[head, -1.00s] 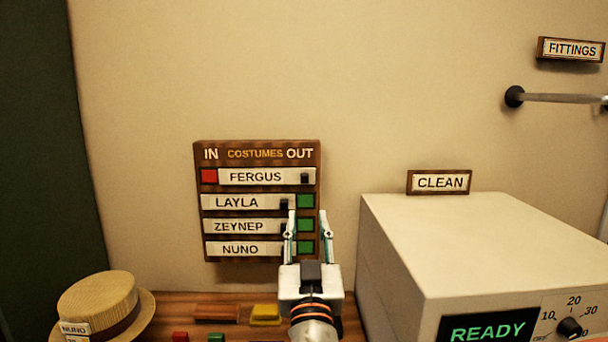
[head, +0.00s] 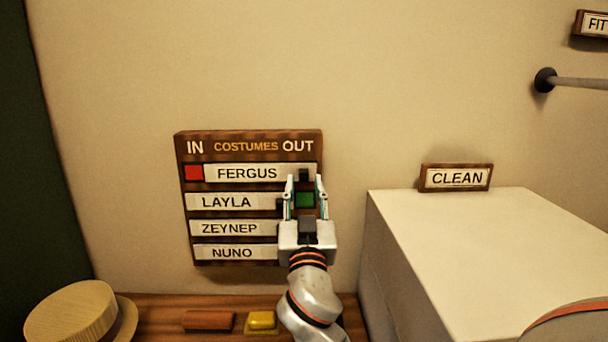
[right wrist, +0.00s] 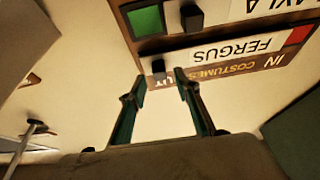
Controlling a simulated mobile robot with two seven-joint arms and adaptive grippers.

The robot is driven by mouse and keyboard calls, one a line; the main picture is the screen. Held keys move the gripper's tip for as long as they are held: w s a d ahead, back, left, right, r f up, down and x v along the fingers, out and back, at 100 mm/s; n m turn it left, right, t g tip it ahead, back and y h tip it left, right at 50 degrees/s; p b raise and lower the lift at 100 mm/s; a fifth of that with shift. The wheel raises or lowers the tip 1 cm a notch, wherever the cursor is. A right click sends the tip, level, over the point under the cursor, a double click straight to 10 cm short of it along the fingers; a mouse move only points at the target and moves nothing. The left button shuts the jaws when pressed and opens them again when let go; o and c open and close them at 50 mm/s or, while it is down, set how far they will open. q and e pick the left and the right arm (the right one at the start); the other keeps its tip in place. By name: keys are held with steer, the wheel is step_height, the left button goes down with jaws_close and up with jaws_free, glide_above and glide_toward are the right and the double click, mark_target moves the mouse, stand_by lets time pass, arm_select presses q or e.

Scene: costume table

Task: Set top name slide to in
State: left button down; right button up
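The costumes board (head: 250,147) hangs on the wall, with IN at left and OUT at right. Its top slide, FERGUS (head: 247,173), sits toward the OUT side, with a red square (head: 194,173) showing at its left. The slide's small black knob (head: 304,174) is at its right end; it also shows in the right wrist view (right wrist: 158,68). My right gripper (head: 305,180) is open, with its fingertips apart on either side of the knob. I cannot tell whether they touch it. My left gripper is out of view.
The LAYLA (head: 228,202), ZEYNEP (head: 230,228) and NUNO (head: 233,253) slides sit below, toward IN. A straw hat (head: 72,312) and coloured blocks lie on the wooden table. The wall above the board is clear.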

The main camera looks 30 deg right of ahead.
steer(key=shift+x, duration=1.1)
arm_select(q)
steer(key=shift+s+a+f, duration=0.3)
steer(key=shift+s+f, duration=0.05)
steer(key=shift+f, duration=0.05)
arm_select(e)
steer(key=shift+w, duration=0.1)
jaws_close()
